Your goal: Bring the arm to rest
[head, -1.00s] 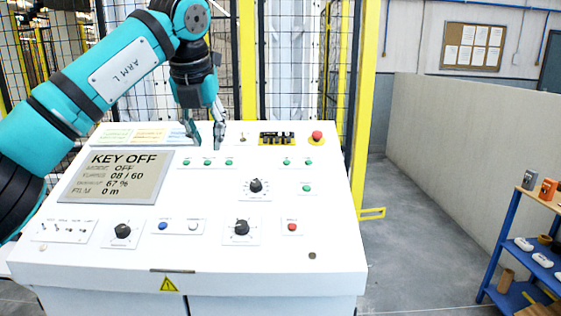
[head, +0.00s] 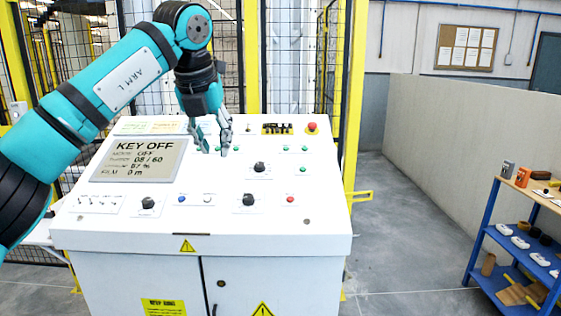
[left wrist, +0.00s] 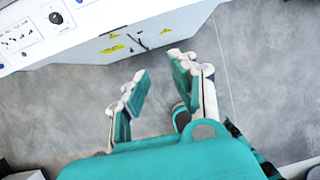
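My left arm comes in from the left in the head view, its white label reading "ARM L". My left gripper (head: 214,150) hangs fingers down in front of the upper part of the white control panel (head: 255,222). In the left wrist view the gripper (left wrist: 160,78) is open, with nothing between its fingers and grey floor behind them. The panel's screen (head: 138,160) reads KEY OFF. The panel also shows at the top left of the left wrist view (left wrist: 90,25). My right gripper is not in view.
A red emergency button (head: 312,127) sits at the panel's back right. A yellow post (head: 354,95) and mesh fence stand behind it. A blue shelf (head: 487,225) with small items stands at the right. Grey floor (head: 410,220) between panel and shelf is clear.

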